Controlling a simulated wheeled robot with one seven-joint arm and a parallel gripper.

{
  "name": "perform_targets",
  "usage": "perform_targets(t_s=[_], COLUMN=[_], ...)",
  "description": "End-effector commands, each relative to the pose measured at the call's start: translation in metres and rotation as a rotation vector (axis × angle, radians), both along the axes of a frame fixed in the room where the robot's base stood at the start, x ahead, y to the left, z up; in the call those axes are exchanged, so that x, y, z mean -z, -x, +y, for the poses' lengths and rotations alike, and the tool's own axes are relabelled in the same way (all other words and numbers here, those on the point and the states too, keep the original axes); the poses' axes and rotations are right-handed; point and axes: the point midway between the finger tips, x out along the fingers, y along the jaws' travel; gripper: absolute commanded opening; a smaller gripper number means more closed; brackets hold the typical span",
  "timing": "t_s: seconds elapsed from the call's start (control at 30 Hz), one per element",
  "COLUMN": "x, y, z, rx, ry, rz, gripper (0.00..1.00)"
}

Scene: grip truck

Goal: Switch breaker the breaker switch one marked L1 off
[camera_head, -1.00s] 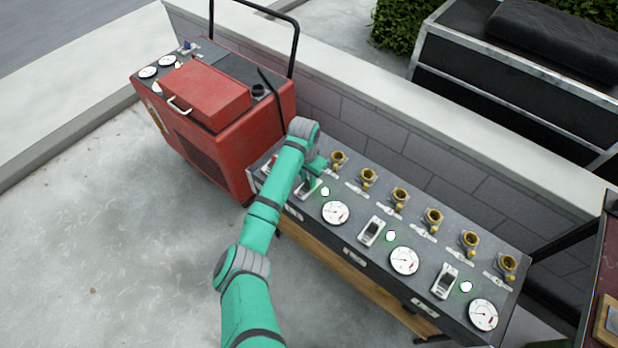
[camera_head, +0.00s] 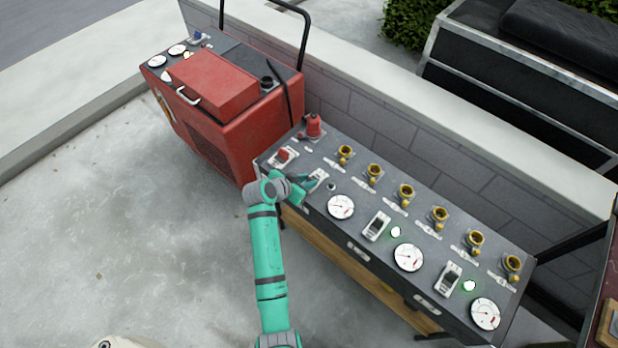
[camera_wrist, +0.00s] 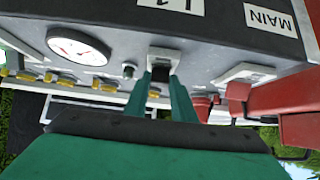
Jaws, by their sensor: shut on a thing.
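The L1 breaker switch (camera_head: 319,176) is the leftmost of the three white-framed breakers along the panel. In the wrist view its frame (camera_wrist: 164,54) lies just under the label L1 (camera_wrist: 180,5). My gripper (camera_head: 308,183) is at this switch. In the wrist view my gripper's two green fingers (camera_wrist: 161,82) are shut on the dark switch lever, one on each side. The fingers partly hide the lever. The small indicator lamp (camera_head: 331,186) beside it is dark, also in the wrist view (camera_wrist: 129,70).
The MAIN switch (camera_head: 283,157), with a red lever, is just left of L1. Gauges (camera_head: 341,207), two other breakers (camera_head: 377,226) and several yellow sockets (camera_head: 406,194) line the panel. Their lamps (camera_head: 396,232) glow green. A red generator (camera_head: 215,110) stands close at the left.

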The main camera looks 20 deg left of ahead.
Motion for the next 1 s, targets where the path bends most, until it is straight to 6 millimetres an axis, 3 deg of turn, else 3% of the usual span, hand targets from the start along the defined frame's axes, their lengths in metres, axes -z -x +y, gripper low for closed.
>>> perform_targets(t_s=[0.33,0.87,0.9,0.93,1.0], x=[0.0029,0.0027,0.0028,0.0029,0.0032], y=[0.0048,0.0050,0.0049,0.0050,0.0051], z=[0.0030,0.0029,0.0028,0.0028,0.0026], rx=[-0.001,0.001,0.001,0.001,0.001], ry=[0.043,0.049,0.049,0.049,0.049], rz=[-0.123,-0.143,-0.142,-0.142,-0.141], gripper=[0.01,0.01,0.33,0.40,0.42])
